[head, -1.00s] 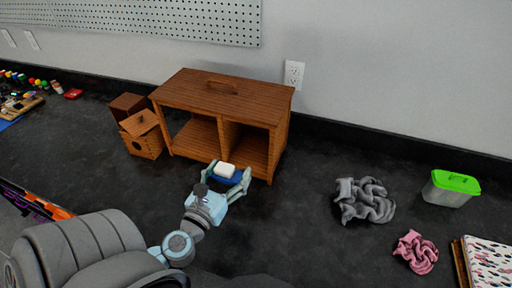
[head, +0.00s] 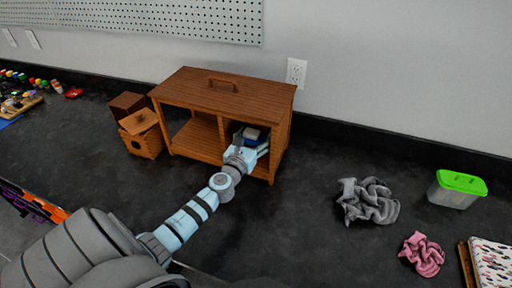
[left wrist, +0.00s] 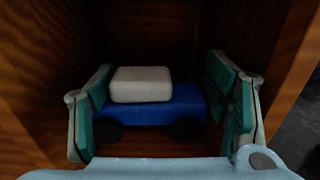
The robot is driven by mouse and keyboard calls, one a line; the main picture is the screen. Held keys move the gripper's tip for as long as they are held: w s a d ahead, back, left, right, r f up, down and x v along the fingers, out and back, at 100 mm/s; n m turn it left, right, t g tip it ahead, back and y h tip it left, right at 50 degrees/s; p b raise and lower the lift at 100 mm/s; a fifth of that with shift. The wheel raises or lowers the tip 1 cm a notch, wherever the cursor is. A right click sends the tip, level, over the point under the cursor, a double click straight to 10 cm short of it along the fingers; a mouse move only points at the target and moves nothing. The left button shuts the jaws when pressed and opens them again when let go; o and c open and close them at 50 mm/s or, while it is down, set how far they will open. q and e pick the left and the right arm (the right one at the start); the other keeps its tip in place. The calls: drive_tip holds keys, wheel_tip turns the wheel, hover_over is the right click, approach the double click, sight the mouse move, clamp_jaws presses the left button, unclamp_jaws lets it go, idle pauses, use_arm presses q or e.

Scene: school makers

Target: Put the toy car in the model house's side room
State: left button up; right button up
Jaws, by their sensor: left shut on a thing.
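The toy car is blue with a white cabin and dark wheels. In the left wrist view the toy car (left wrist: 155,103) sits between the two fingers of my left gripper (left wrist: 165,110), which is shut on it. In the head view the left gripper (head: 255,147) reaches into the right compartment of the wooden model house (head: 225,88), and the toy car (head: 251,133) shows there, partly hidden by the gripper. Wooden walls surround the car in the wrist view. I cannot tell whether its wheels touch the compartment floor. My right gripper is not in view.
A small wooden box with a round hole (head: 142,140) stands left of the house. To the right lie a grey cloth (head: 368,202), a pink cloth (head: 422,254) and a green-lidded container (head: 455,190). The dark surface before the house is mostly clear.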

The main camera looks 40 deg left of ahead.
sight(256, 144)
use_arm(q)
wheel_tip(256, 144, down, 3)
drive_tip(key=shift+b, duration=0.8)
drive_tip(key=shift+w+f+b, duration=0.15)
drive_tip(key=shift+f+b, duration=0.15)
drive_tip(key=shift+w+r+p, duration=0.1)
drive_tip(key=shift+r+p, duration=0.15)
drive_tip(key=shift+p, duration=0.05)
drive_tip(key=shift+f+b, duration=0.6)
drive_tip(key=o, duration=0.9)
drive_tip(key=shift+a, duration=0.1)
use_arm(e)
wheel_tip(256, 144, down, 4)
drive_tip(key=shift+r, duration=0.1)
